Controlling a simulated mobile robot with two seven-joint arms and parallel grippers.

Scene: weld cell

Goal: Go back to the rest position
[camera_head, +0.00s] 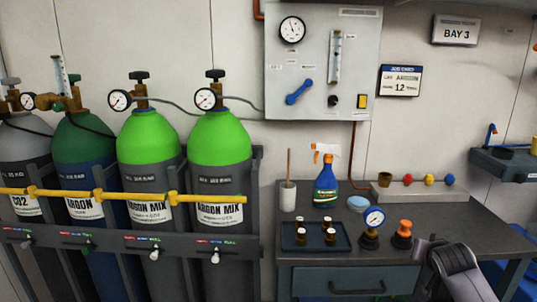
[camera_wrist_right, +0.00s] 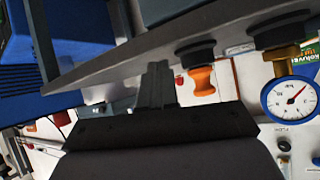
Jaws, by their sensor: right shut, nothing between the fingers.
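My right gripper (camera_head: 425,246) shows at the lower right of the head view, by the right part of the grey workbench (camera_head: 455,222). It is right of the orange-topped fitting (camera_head: 403,231) and apart from it. In the right wrist view its fingers (camera_wrist_right: 155,84) are together with nothing between them. That view is tilted and shows the bench edge (camera_wrist_right: 120,70), the orange fitting (camera_wrist_right: 201,82) and a blue-rimmed gauge (camera_wrist_right: 290,98) beyond the fingers. My left gripper is in neither view.
The bench holds a blue-rimmed gauge (camera_head: 374,219), a dark tray (camera_head: 295,246) with several small bottles, a spray bottle (camera_head: 325,188) and a white cup (camera_head: 288,196). Gas cylinders (camera_head: 220,150) stand in a rack at left. A wall panel (camera_head: 318,75) hangs behind.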

